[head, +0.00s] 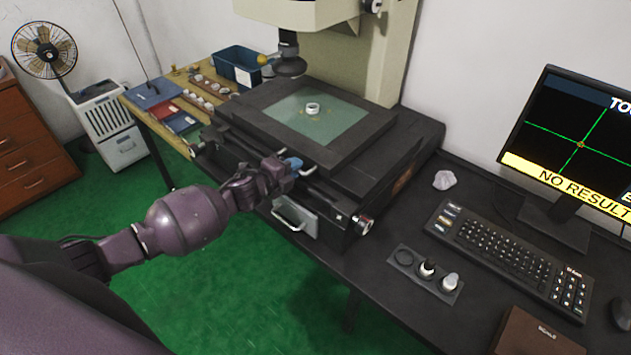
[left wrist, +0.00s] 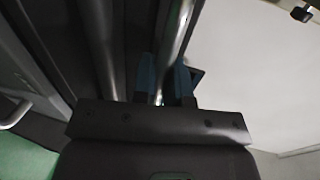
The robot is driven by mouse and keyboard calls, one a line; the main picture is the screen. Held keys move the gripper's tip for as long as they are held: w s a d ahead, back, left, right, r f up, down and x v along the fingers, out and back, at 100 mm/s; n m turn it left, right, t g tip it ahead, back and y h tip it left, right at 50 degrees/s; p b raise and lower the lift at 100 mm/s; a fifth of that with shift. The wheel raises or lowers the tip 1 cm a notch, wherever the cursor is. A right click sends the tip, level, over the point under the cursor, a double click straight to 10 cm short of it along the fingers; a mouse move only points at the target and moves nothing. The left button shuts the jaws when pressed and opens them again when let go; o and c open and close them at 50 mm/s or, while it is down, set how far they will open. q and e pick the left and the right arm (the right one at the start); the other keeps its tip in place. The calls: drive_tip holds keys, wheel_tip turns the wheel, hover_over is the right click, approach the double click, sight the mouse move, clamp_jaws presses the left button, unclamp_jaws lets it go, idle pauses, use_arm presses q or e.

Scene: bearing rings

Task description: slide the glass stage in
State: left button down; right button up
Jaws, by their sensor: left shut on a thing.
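The glass stage (head: 345,128) is a pale green glass plate in a dark frame on the measuring machine, below the lens. A small metal ring (head: 312,108) lies on the glass. My left gripper (head: 292,163) is at the front edge of the stage, its blue fingertips shut on the stage's metal handle bar. In the left wrist view the blue fingers (left wrist: 164,82) stand on either side of a metal bar (left wrist: 177,35). The exact contact is partly hidden by the gripper. My right gripper is not in view.
The lens (head: 290,66) hangs above the back of the stage. A keyboard (head: 510,255), a monitor (head: 580,140) and a knob panel (head: 425,270) are on the right. A wooden bench (head: 150,118) with rings and a blue bin (head: 238,66) is at the left.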

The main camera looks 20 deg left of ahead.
use_arm(q)
drive_tip(key=w+a, duration=0.1)
drive_tip(key=a, duration=0.2)
drive_tip(key=w+a+b, duration=0.1)
drive_tip(key=a, duration=0.2)
drive_tip(key=w+a, duration=0.1)
drive_tip(key=a, duration=0.2)
drive_tip(key=shift+w+a+b, duration=0.3)
drive_tip(key=shift+a+b, duration=0.1)
drive_tip(key=c, duration=1.4)
unclamp_jaws()
drive_tip(key=shift+a, duration=0.15)
